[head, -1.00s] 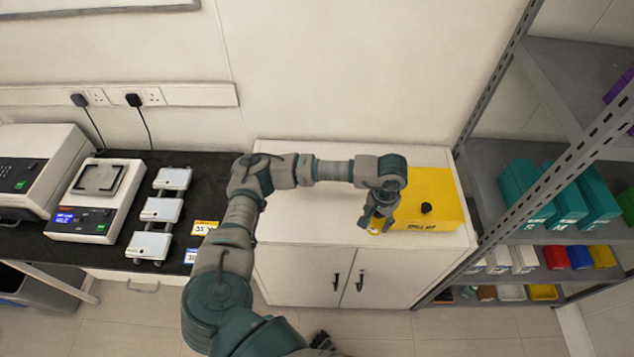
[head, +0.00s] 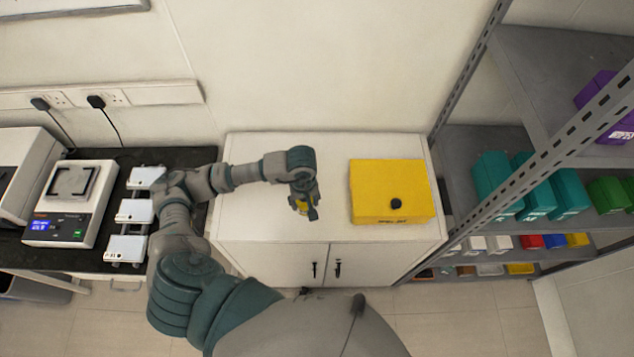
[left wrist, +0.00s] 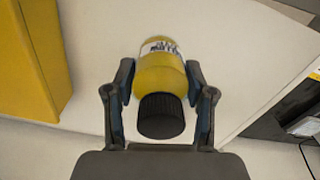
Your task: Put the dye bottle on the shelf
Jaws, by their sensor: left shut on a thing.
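The dye bottle (left wrist: 160,72) is yellow with a black cap and a printed label. In the left wrist view it sits between both fingers of my left gripper (left wrist: 160,105), which is shut on it. In the head view my left gripper (head: 303,207) is over the white cabinet, left of the yellow box, and a small yellow part of the bottle (head: 301,204) shows under it. I cannot tell whether the bottle touches the cabinet top. The grey metal shelf (head: 470,150) stands at the right with several coloured boxes on its levels. My right gripper is not in view.
A yellow box (head: 385,185) with a black knob stands on the white cabinet (head: 260,220). Teal boxes (head: 535,180) and green boxes (head: 610,193) occupy the shelf's middle level; purple boxes (head: 605,105) stand higher. A slotted upright (head: 560,160) crosses the shelf front. A scale (head: 75,200) stands on the dark bench.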

